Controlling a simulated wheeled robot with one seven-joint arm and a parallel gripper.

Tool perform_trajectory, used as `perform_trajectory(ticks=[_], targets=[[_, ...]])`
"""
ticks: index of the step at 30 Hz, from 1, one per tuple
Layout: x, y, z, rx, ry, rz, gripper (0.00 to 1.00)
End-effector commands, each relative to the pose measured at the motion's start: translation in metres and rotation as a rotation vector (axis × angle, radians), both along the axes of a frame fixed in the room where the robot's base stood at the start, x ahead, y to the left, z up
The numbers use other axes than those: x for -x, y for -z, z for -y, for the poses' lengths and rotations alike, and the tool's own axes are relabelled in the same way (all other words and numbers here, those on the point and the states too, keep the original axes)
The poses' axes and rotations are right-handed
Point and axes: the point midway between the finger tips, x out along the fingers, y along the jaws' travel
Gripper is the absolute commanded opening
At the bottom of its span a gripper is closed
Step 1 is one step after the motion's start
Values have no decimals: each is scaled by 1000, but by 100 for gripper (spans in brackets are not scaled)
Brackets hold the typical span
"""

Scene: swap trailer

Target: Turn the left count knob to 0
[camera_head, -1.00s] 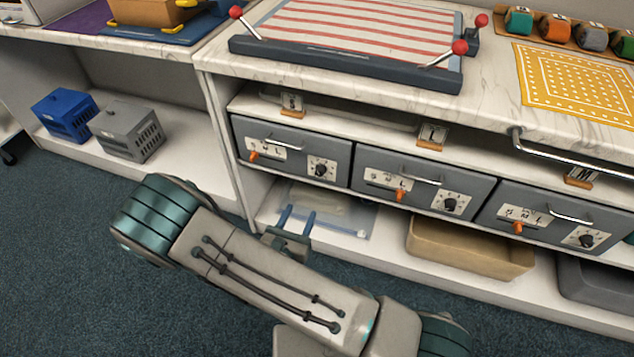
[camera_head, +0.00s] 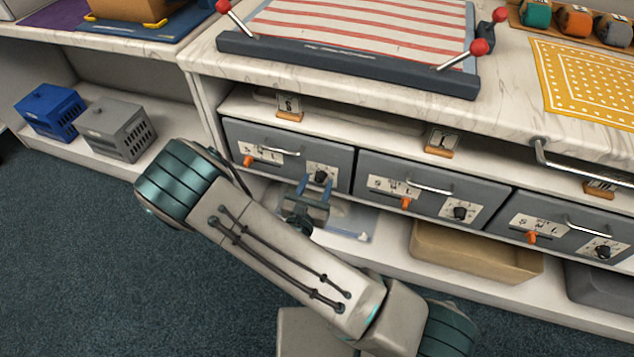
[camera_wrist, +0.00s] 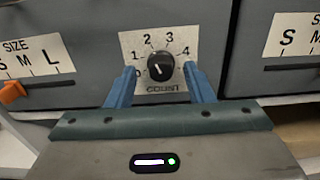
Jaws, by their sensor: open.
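The left count knob (camera_head: 320,176) is a black round dial on a white plate, on the left grey drawer (camera_head: 345,168). In the wrist view the knob (camera_wrist: 160,67) sits near the middle of its plate, with numbers around it and COUNT below. A pale mark shows on its lower face; which number it points to is hard to tell. My gripper (camera_head: 314,186) is just in front of the plate, its blue fingers apart. In the wrist view my gripper (camera_wrist: 160,82) has one finger on each side of the knob, with gaps. The right finger hides the plate's lower right.
An orange size slider (camera_head: 248,161) is left of the knob on the same drawer, below a metal handle (camera_head: 277,147). The middle drawer (camera_head: 385,167) and right drawer (camera_head: 512,213) have similar controls. A tan bin (camera_head: 470,255) stands on the shelf below.

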Motion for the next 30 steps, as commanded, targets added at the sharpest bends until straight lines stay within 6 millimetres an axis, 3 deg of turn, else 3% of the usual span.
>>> perform_trajectory(ticks=[4,5,9,20,30], targets=[[0,0,1,0,2,0,48],[0,0,1,0,2,0,42],[0,0,1,0,2,0,3],[0,-1,0,35,0,-14,4],[1,-4,0,239,-1,-89,4]])
